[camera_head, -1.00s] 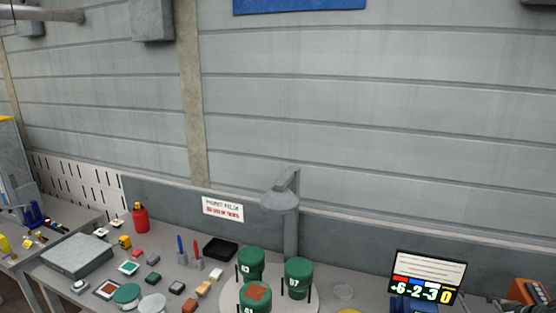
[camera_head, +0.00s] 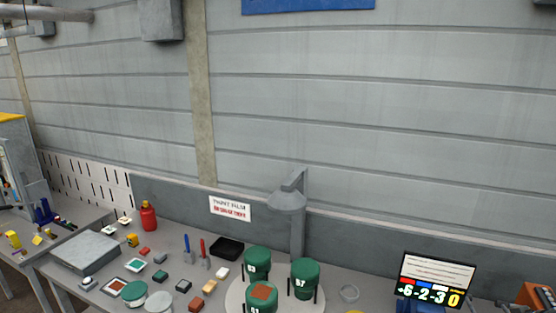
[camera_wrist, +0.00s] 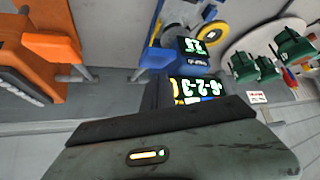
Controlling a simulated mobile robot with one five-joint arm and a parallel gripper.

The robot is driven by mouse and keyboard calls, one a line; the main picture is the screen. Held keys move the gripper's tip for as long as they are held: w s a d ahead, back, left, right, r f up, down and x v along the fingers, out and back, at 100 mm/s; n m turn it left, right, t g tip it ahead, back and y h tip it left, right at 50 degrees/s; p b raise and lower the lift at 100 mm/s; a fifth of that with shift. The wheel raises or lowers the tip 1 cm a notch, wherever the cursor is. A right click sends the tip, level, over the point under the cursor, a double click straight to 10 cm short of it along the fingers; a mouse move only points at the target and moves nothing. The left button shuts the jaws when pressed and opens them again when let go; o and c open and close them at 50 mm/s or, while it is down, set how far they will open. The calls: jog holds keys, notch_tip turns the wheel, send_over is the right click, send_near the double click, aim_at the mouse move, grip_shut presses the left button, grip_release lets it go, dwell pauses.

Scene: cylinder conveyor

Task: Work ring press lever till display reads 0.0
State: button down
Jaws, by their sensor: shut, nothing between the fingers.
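The blue ring press (camera_wrist: 158,55) is near the top middle of the wrist view, with yellow round parts around it. Its small display (camera_wrist: 192,45) shows green digits, turned over and too small to read surely. I cannot make out the lever. A dark panel (camera_head: 437,272) with coloured labels stands at the right in the head view and reads +6 -2 -3 0. That panel shows turned over in the wrist view (camera_wrist: 197,88). My gripper (camera_wrist: 165,122) fills the bottom of the wrist view, shut and empty, apart from the press. It is not seen in the head view.
Green numbered cylinders (camera_head: 305,277) stand on a pale round plate (camera_head: 233,296) under a grey lamp (camera_head: 288,200). An orange device (camera_wrist: 50,48) is left of the press in the wrist view. Small parts and a black tray (camera_head: 227,247) cover the table's left.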

jog(key=shift+f, duration=0.1)
dwell(0.4)
notch_tip(320, 180, down, 12)
jog(key=b, duration=1.2)
notch_tip(320, 180, up, 16)
jog(key=p, duration=1.5)
jog(key=shift+f, duration=0.35)
